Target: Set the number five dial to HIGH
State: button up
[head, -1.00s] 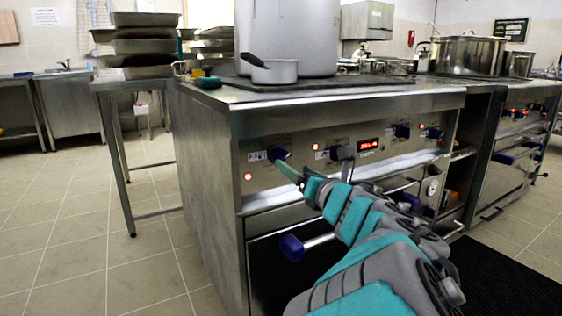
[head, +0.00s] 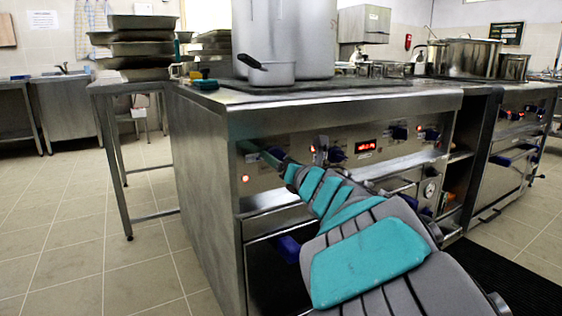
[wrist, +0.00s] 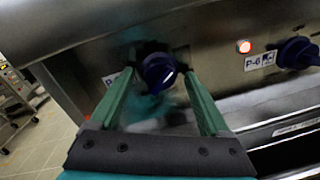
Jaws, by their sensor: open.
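A dark blue dial (wrist: 159,72) on the steel front panel sits between the two green fingers of my gripper (wrist: 158,80) in the wrist view. The fingers are open, one on each side of the dial; I cannot tell whether they touch it. The label beside this dial is mostly covered by the left finger, so its number is not readable. A second blue dial (wrist: 297,53), labelled P-6, is to the right. In the head view my gripper (head: 262,155) is at the left end of the panel, and my arm hides part of it.
A red lamp (wrist: 244,46) glows beside the P-6 label. A red digital display (head: 366,146) and more dials (head: 398,132) lie further right. A blue-ended oven handle (head: 287,248) is below. A large pot (head: 300,35) and small saucepan (head: 270,73) stand on top.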

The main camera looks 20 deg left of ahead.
grip_shut()
dwell(0.5)
